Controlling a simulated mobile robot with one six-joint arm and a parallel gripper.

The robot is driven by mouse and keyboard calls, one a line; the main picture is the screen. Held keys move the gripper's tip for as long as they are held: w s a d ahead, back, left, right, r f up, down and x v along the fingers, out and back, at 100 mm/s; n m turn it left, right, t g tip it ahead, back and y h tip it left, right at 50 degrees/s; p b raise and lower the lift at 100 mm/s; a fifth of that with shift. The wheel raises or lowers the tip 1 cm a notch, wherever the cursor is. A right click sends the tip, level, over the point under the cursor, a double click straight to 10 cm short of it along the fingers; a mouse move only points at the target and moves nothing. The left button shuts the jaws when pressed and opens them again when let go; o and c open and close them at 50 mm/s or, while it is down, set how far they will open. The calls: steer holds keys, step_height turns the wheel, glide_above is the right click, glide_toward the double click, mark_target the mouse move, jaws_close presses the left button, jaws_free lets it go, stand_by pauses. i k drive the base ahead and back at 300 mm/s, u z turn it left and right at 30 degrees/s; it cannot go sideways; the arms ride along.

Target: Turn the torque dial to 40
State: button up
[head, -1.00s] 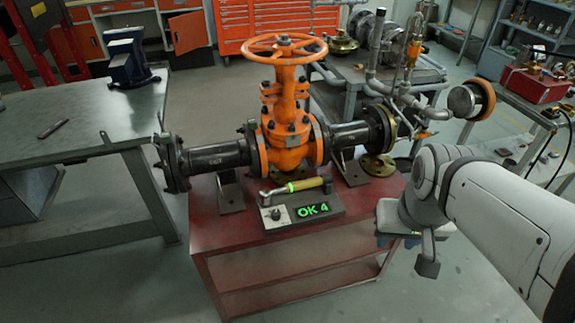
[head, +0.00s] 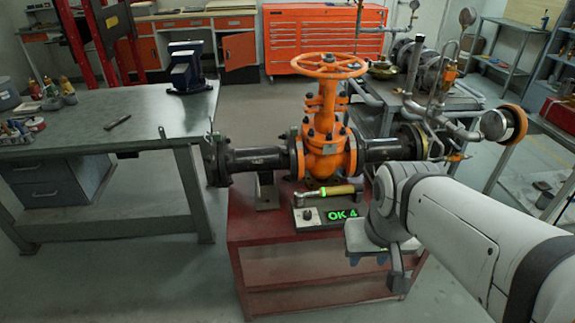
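The torque tester is a grey box on the red cart (head: 240,240), below the orange gate valve (head: 325,140). On its sloped front is a small dark round dial (head: 308,215) on a light plate, left of a black display (head: 342,214) reading "OK 4" in green. The dial's marks are too small to read. A torque wrench (head: 335,191) with a yellowish handle and a green band lies along the tester's top. My gripper (head: 378,266) is right of the tester and apart from the dial, pointing downward. Its finger opening is not clear from this angle.
A grey workbench (head: 100,125) with a blue vise (head: 185,68) stands left. Pipe flanges extend from both sides of the valve above the cart. The space before the dial is clear.

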mark_target(307, 214)
steer(key=u, duration=0.15)
steer(key=i, duration=1)
steer(key=k, duration=0.1)
steer(key=u, duration=0.05)
